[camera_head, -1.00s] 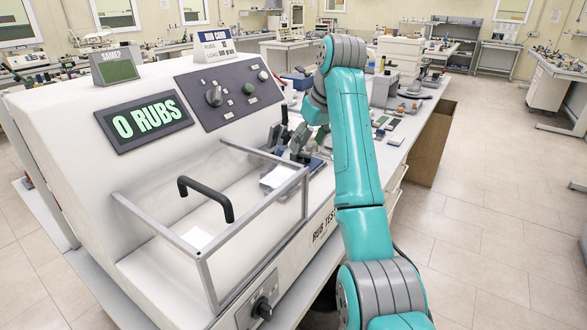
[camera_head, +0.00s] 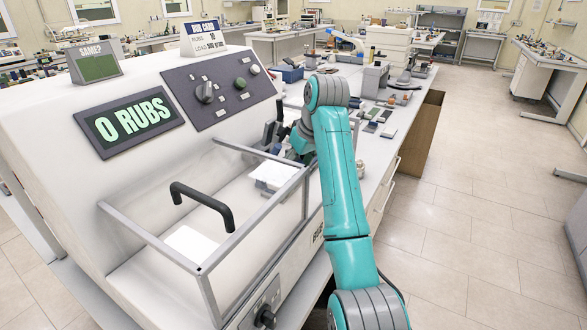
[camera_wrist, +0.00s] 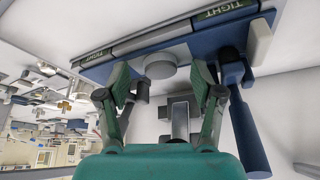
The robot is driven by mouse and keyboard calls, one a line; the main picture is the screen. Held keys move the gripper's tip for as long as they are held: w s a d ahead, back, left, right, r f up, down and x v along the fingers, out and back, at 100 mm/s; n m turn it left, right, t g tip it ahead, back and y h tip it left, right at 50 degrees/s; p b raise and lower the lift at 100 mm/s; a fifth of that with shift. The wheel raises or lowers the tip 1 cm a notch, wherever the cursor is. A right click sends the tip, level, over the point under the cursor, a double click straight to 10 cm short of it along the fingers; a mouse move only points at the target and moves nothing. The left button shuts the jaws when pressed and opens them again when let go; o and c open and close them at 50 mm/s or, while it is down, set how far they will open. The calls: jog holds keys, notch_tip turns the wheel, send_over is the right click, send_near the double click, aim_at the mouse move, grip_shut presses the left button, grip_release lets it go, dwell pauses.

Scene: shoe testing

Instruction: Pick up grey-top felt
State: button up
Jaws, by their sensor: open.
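My gripper (camera_wrist: 160,84) is open, its two green fingers spread apart in the wrist view. A light grey round piece (camera_wrist: 160,66) shows beyond and between the fingertips, beside a blue bar (camera_wrist: 110,69) with "TIGHT" labels. I cannot tell whether it is the grey-top felt. Nothing is seen held. In the head view my arm reaches over the near side of the rub tester (camera_head: 60,190), and its links partly hide the gripper area. Several small blocks (camera_head: 383,115) lie on the bench to the right, too small to identify.
A clear guard frame (camera_head: 205,268) and a black handle (camera_head: 203,203) stand at the front of the tester, whose display reads 0 RUBS. A blue lever (camera_wrist: 246,135) hangs close to the right finger. A brown box (camera_head: 422,132) stands beside the bench. The floor on the right is clear.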

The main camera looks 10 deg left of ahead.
jog(key=c, duration=0.8)
jog(key=shift+r, duration=0.1)
